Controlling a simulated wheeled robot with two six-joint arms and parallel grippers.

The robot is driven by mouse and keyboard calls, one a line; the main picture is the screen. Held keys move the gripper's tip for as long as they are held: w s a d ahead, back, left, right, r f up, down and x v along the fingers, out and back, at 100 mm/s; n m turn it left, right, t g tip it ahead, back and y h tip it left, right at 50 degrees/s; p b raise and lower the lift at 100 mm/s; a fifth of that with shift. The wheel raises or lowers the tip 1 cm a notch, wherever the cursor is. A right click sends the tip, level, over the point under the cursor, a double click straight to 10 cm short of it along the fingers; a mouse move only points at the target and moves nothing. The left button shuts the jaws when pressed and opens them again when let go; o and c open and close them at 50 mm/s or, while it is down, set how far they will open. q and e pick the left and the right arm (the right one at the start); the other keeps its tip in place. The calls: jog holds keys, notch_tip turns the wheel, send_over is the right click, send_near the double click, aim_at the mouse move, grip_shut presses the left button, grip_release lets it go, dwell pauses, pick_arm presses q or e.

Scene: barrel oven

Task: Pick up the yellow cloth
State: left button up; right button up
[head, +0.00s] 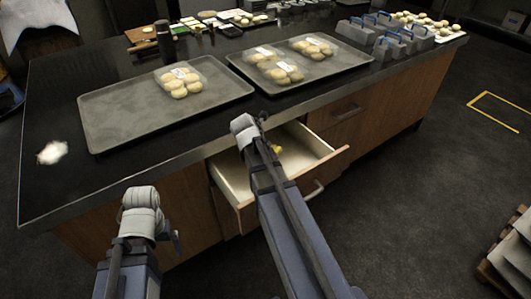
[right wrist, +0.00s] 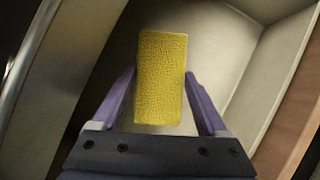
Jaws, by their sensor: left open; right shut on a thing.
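The yellow cloth (right wrist: 161,80) is a textured, folded-looking block between the two purple fingers of my right gripper (right wrist: 160,76) in the right wrist view. The fingers press against its sides, so the gripper is shut on it. In the head view a small bit of the yellow cloth (head: 277,149) shows inside the open drawer (head: 226,176), beside my right arm, which hides the rest of it and the gripper. My left gripper (head: 174,239) is open and empty, low in front of the counter at the left, partly hidden by its wrist.
The black counter (head: 65,187) carries two grey trays with packs of round buns, a dark bottle (head: 164,42) and a white crumpled patch (head: 52,152). Blue-handled grey containers (head: 392,44) stand at the back right. Drawer walls lie close around my right gripper.

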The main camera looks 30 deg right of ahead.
notch_tip(320, 180, up, 22)
jog(key=p, duration=2)
jog(key=shift+f, duration=0.25)
jog(key=o, duration=0.7)
jog(key=c, duration=0.5)
